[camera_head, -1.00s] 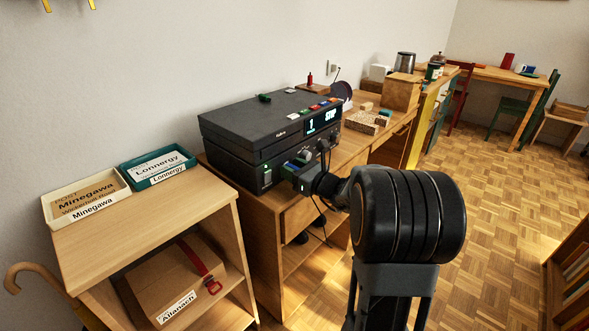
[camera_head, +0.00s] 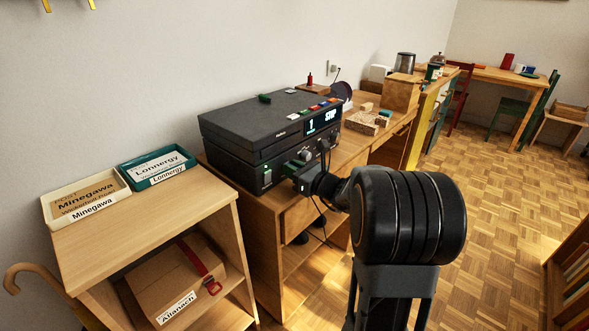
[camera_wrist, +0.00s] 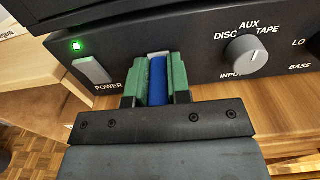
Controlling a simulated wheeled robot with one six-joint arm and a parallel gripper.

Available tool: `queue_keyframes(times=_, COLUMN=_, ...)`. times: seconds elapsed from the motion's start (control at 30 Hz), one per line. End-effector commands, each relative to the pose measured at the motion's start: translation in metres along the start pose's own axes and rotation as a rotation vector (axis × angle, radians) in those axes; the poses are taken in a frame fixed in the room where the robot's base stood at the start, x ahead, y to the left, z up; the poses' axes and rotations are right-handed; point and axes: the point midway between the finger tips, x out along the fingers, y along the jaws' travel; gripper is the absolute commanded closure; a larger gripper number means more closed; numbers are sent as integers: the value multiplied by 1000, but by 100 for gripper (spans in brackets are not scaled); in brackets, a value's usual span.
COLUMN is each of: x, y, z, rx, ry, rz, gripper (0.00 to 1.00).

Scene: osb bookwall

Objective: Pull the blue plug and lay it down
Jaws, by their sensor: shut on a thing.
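The blue plug (camera_wrist: 158,84) is between the green fingertips of my gripper (camera_wrist: 156,80) in the wrist view. The jaws are shut on it. A pale piece shows at the plug's far end, close to the lower front of the black amplifier (camera_wrist: 195,58); whether it is seated in a socket, I cannot tell. In the head view my gripper (camera_head: 299,167) is at the front of the black stacked audio units (camera_head: 262,135), and the plug is mostly hidden by the fingers.
A silver power button (camera_wrist: 92,71) and grey input knob (camera_wrist: 247,57) flank the gripper. The units stand on a wooden desk (camera_head: 262,200). Two labelled trays (camera_head: 85,197) occupy the left cabinet's top (camera_head: 145,235), which has bare wood in front.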

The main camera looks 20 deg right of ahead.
Motion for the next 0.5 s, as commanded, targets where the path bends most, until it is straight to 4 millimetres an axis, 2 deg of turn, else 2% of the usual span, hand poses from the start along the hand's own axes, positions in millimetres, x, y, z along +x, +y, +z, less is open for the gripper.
queue_keyframes(times=0.5, x=-5, y=0, z=0, rx=0, ry=0, rz=-1, gripper=100)
